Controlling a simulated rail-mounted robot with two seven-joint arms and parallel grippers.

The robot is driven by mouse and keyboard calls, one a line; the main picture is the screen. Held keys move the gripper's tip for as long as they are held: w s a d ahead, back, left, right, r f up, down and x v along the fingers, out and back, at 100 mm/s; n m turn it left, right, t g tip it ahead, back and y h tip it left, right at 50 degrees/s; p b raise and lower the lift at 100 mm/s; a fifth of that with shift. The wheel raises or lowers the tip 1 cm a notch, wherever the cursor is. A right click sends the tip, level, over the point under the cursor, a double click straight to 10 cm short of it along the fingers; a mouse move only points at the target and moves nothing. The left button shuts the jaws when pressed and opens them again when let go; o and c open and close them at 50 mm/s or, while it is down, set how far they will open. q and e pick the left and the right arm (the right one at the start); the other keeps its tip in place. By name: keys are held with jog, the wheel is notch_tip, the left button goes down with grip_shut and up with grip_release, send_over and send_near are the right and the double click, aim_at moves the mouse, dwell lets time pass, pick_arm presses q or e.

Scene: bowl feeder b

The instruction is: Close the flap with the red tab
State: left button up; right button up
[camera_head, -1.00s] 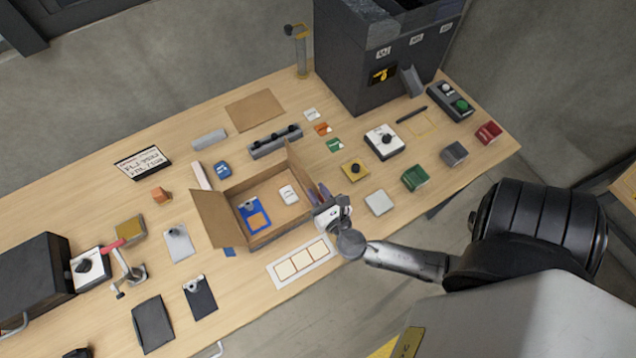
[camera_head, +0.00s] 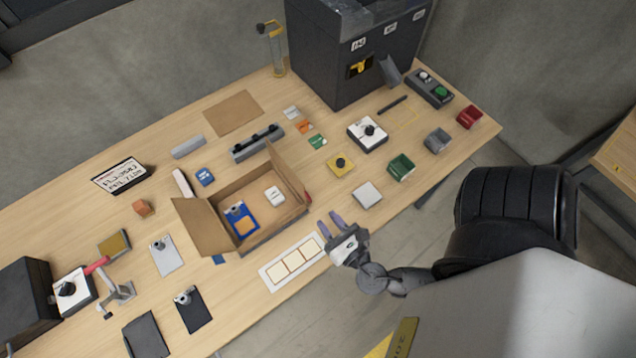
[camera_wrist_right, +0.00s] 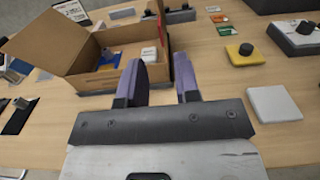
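An open brown cardboard box (camera_head: 262,236) stands mid-table; it also shows in the right wrist view (camera_wrist_right: 92,80). Its left flap (camera_head: 203,226) leans outward, and its right flap (camera_head: 287,172) stands up. A small red patch (camera_head: 308,197), probably the red tab, shows at the near end of the right flap. Inside lie a blue card (camera_head: 236,215) and a white piece (camera_head: 273,194). My right gripper (camera_head: 331,222) is open and empty, just off the box's near right corner; its two purple fingers stand apart in the right wrist view (camera_wrist_right: 158,80). My left gripper is not in view.
A white strip with several cream squares (camera_head: 270,271) lies just in front of the box. A white tile (camera_head: 367,194), a yellow block with a black knob (camera_head: 341,164) and a green tray (camera_head: 401,167) stand to the right. A large dark bin (camera_head: 335,75) stands behind.

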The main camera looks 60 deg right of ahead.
jog(key=shift+v, duration=1.5)
jog(key=shift+c, duration=0.2)
